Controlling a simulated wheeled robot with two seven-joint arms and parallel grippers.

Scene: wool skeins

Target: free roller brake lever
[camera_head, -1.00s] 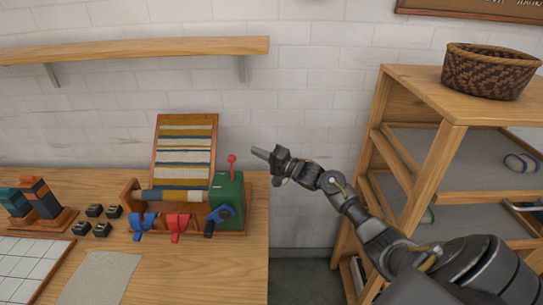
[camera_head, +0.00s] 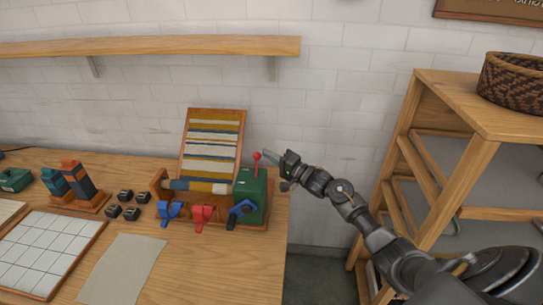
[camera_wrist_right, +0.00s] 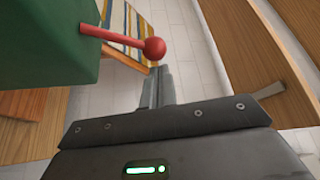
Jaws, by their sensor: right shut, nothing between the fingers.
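The brake lever (camera_head: 257,160) is a thin red rod with a red ball knob, standing up from the green housing (camera_head: 254,190) at the right end of the wooden roller frame. In the right wrist view the lever (camera_wrist_right: 152,47) comes out of the green housing (camera_wrist_right: 45,45), its knob just beyond my fingertips. My right gripper (camera_head: 272,156) is shut and empty, close to the right of the knob. It also shows in the right wrist view (camera_wrist_right: 160,75). I cannot tell whether the fingertips touch the knob. My left gripper is not in view.
The roller (camera_head: 200,186) carries banded cloth, with a striped panel (camera_head: 212,140) behind. Blue and red clips (camera_head: 203,216) and a blue crank (camera_head: 240,210) sit in front. A wooden shelf (camera_head: 150,47) is above; a shelving rack (camera_head: 480,110) stands right.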

